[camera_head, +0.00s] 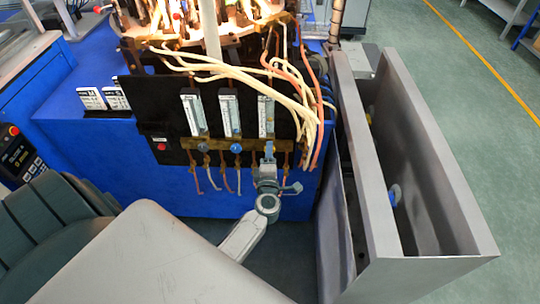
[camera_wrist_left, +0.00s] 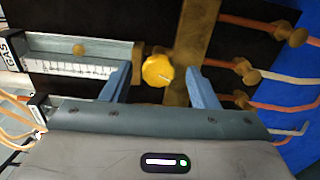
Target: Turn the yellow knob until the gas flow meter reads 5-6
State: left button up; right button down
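The yellow knob (camera_wrist_left: 157,71) sits on a brass bar (camera_wrist_left: 190,45) in the left wrist view. My left gripper (camera_wrist_left: 160,78) is open, with one blue finger on each side of the knob and visible gaps between. In the head view my left gripper (camera_head: 268,151) is at the panel below the rightmost flow meter (camera_head: 266,117) and hides the knob. The gas flow meter (camera_wrist_left: 85,58), labelled GAS, is left of the knob in the wrist view. A small brass-coloured ball shows on it, but the scale numbers are too small to read. My right gripper is not in view.
Two more flow meters (camera_head: 229,113) stand left of it, with a blue knob (camera_head: 236,148) and a grey knob (camera_head: 203,147) below. Pale and orange hoses (camera_head: 300,100) hang close by on the right. A grey metal cabinet (camera_head: 440,200) stands to the right of the blue machine (camera_head: 100,150).

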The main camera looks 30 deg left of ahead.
pick_arm(q)
jog(key=b+v, duration=0.2)
jog(key=v, duration=0.8)
jog(key=shift+s+d, duration=0.2)
jog(key=shift+s, duration=0.15)
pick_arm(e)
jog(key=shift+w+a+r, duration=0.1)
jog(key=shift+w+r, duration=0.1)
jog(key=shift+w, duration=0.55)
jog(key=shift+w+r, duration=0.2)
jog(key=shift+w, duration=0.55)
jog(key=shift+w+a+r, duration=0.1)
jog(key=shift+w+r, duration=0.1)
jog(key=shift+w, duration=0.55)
